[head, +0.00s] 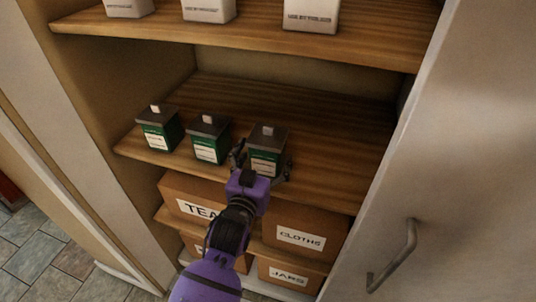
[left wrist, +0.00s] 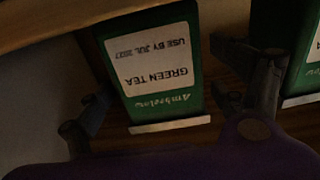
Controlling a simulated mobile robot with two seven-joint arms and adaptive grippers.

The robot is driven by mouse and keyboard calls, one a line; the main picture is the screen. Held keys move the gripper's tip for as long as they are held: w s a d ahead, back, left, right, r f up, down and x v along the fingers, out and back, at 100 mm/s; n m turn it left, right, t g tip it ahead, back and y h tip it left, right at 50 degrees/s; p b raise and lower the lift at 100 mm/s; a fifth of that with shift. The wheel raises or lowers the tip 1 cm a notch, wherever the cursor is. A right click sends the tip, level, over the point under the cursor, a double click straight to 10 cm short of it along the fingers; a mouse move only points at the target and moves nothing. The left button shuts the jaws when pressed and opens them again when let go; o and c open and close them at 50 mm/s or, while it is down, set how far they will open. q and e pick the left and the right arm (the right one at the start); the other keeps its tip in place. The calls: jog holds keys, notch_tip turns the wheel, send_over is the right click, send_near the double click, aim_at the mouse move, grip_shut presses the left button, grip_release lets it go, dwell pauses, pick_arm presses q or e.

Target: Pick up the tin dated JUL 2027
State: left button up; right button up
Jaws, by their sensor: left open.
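The tin dated JUL 2027 (head: 266,140) is green with a dark metal lid and a pale knob. It stands upright at the right end of the row on the middle shelf. In the left wrist view this tin (left wrist: 155,65) appears upside down, and its white label reads GREEN TEA, USE BY JUL 2027. My left gripper (head: 262,163) is open at the tin's front, one finger toward each side. In the left wrist view the gripper's fingers (left wrist: 168,90) are spread around the tin; contact cannot be told. My right gripper is not in view.
Two similar green tins, one in the middle (head: 208,140) and one at left (head: 159,128), stand on the same shelf (head: 330,175). Boxes labelled TEA and CLOTHS (head: 300,236) sit below. White containers (head: 311,14) stand above. A cabinet door (head: 450,160) is at right.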

pick_arm(q)
jog(key=shift+x, duration=1.2)
jog(key=shift+w, duration=0.3)
jog(key=shift+s, duration=0.1)
jog(key=c, duration=1.4)
jog(key=shift+c, duration=0.2)
jog(key=shift+r, duration=0.1)
